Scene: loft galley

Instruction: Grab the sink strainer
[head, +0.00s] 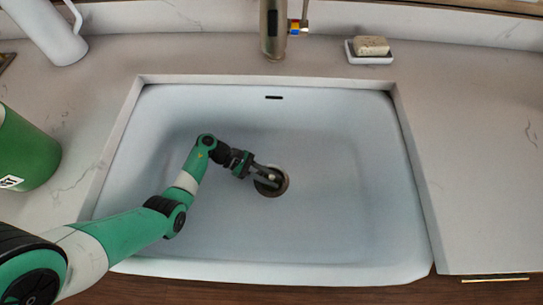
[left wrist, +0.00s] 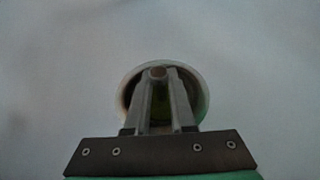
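The sink strainer (head: 270,181) is a small round piece in the drain near the middle of the white sink basin (head: 330,225). The left wrist view shows its pale rim (left wrist: 202,92) around a dark inside, and a small round knob (left wrist: 157,73). My left gripper (head: 268,181) reaches down over it and hides part of it. In the left wrist view, the fingers of my left gripper (left wrist: 159,76) stand close on both sides of the knob and look shut on it. My right gripper is in neither view.
A faucet (head: 271,30) rises behind the basin. A soap bar (head: 371,45) lies on a white dish (head: 369,60) at the back right. A green container (head: 25,150) stands on the left counter, and a white pitcher (head: 47,30) behind it. The basin is otherwise clear.

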